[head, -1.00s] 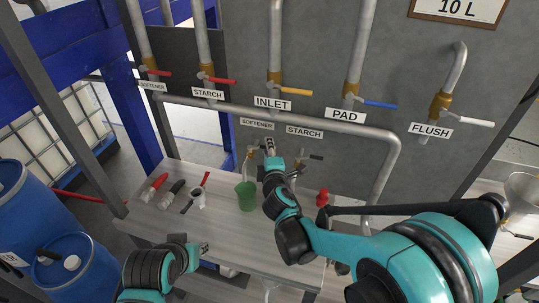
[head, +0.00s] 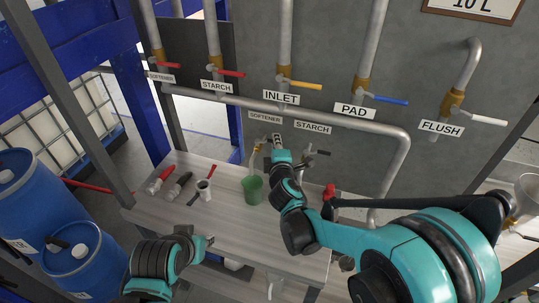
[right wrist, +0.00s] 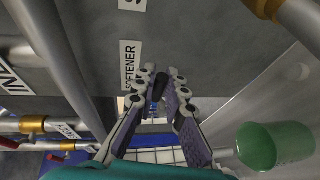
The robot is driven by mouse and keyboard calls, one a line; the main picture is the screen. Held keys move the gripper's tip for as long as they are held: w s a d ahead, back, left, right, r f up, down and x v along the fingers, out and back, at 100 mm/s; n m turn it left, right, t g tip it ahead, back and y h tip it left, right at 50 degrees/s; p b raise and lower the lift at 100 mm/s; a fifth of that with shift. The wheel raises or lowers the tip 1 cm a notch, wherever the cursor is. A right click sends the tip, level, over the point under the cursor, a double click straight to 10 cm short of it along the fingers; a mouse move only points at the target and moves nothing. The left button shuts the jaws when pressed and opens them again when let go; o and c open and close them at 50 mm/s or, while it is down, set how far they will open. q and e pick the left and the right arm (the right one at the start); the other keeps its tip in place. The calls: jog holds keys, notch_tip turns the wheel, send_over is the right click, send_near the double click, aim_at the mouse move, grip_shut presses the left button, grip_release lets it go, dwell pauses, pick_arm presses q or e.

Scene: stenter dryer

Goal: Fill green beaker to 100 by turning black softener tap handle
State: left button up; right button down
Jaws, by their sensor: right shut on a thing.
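The green beaker (head: 252,191) stands upright on the table below the lower softener tap (head: 256,146), under the SOFTENER label (head: 265,117). It also shows in the right wrist view (right wrist: 275,146); its fill level cannot be read. My right gripper (head: 278,140) is at this tap. In the right wrist view its fingers (right wrist: 158,88) are closed around the black tap handle (right wrist: 159,83), most of which they hide. My left gripper (head: 207,242) is low at the table's front edge, away from the beaker; its jaws are too small to read.
The starch tap (head: 308,153) is just right of my right gripper. A white cup (head: 205,190) and red- and black-handled tools lie on the table (head: 226,228) left of the beaker. Blue drums (head: 78,250) stand at the left. Pipes with coloured taps run along the grey wall.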

dwell(0.7)
jog(key=shift+s+a+f+m+h, duration=0.15)
jog(key=shift+s+a+m+h, duration=0.05)
jog(key=shift+m+h, duration=0.1)
jog(key=m+h, duration=0.1)
jog(key=s+m+h, duration=0.1)
jog(key=h, duration=0.1)
jog(key=m+h, duration=0.1)
jog(key=h, duration=0.1)
jog(key=shift+s+a+m+g+b, duration=0.3)
jog(key=shift+s+a+b, duration=0.05)
jog(key=shift+b, duration=0.05)
jog(key=shift+s+a+m+g+h, duration=0.15)
jog(key=shift+s+m+g+h, duration=0.1)
jog(key=shift+m+h, duration=0.3)
jog(key=shift+s+a+m+g+h, duration=0.15)
jog(key=shift+m+g+h, duration=0.15)
jog(key=shift+h, duration=0.35)
jog(key=shift+a, duration=0.1)
dwell(0.7)
